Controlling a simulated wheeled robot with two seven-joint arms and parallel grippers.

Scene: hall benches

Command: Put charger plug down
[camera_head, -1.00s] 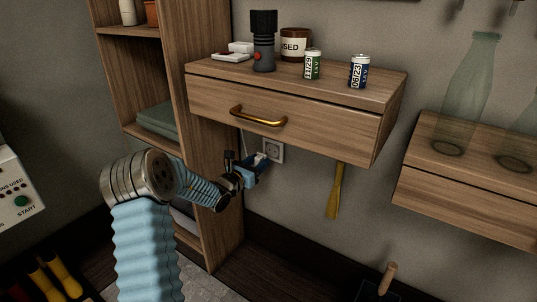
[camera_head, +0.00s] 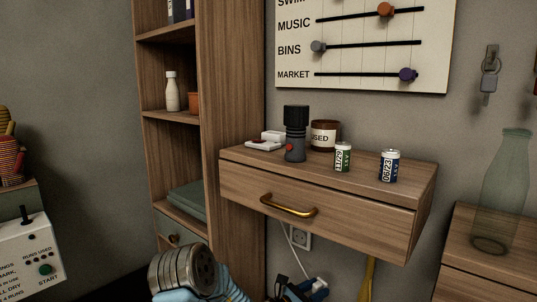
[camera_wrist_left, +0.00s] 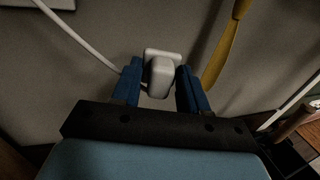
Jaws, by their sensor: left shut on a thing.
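The white charger plug (camera_head: 319,284) is at the bottom of the head view, below the wall socket (camera_head: 299,239) and apart from it. A white cable (camera_head: 292,243) hangs down the wall beside the socket toward it. My left gripper (camera_head: 307,287) has its blue fingers shut on the plug. In the left wrist view the plug (camera_wrist_left: 161,76) sits between the two fingertips of the gripper (camera_wrist_left: 160,84), with the grey wall behind. The cable (camera_wrist_left: 82,38) runs there from the upper left and passes behind the left finger. My right gripper is not in view.
The wooden drawer shelf (camera_head: 325,198) overhangs the plug; a torch (camera_head: 295,134), jar (camera_head: 325,135), small white case (camera_head: 265,143) and two batteries stand on it. A yellow strip (camera_head: 367,279) hangs right of the plug. A tall shelf unit (camera_head: 230,80) stands left.

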